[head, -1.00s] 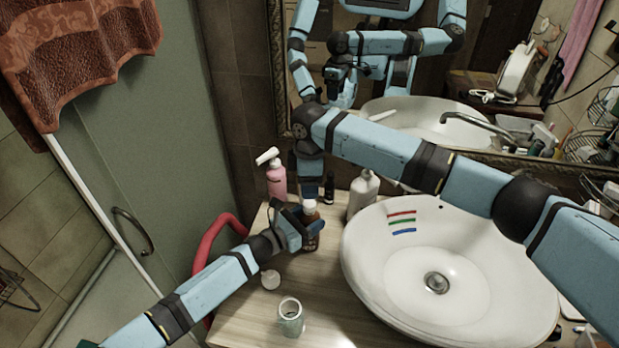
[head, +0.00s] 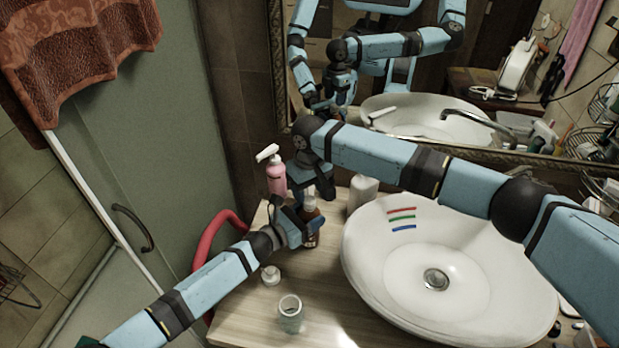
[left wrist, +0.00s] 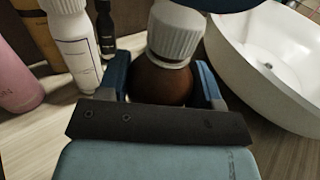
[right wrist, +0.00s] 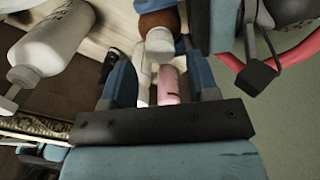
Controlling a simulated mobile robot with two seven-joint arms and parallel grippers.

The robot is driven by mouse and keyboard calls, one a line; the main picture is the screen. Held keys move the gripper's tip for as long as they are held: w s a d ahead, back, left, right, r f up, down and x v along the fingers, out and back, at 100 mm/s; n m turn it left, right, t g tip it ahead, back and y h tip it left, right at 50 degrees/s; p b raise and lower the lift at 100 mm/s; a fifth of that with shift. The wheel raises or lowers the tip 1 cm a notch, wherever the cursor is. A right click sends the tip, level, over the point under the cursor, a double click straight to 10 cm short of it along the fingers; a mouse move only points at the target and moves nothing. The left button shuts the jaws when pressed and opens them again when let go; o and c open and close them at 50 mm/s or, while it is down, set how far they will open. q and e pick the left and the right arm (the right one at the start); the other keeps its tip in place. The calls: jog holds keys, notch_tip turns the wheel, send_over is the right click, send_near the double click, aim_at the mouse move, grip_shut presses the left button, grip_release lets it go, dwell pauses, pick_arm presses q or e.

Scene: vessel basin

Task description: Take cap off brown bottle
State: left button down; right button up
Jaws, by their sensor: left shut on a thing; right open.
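The brown bottle (head: 312,238) stands upright on the counter left of the basin. Its white ribbed cap (left wrist: 176,32) is on its neck in the left wrist view. My left gripper (head: 308,228) is shut around the bottle's body below the cap; the brown body (left wrist: 163,80) shows between its fingers. My right gripper (head: 312,194) is open just above the bottle. In the right wrist view the cap (right wrist: 160,42) appears near the gap between the right fingers (right wrist: 162,88), not gripped. The right fingertips partly hide the cap in the head view.
A pink pump bottle (head: 276,178) and a white bottle (head: 362,190) stand close behind the brown bottle. The basin (head: 370,275) is at right, the mirror behind.

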aim_at(310, 200)
jog(key=shift+f, duration=1.7)
jog(key=c, duration=0.9)
jog(key=n, duration=0.3)
jog(key=shift+c, duration=0.2)
jog(key=shift+r, duration=0.2)
jog(key=shift+r, duration=0.95)
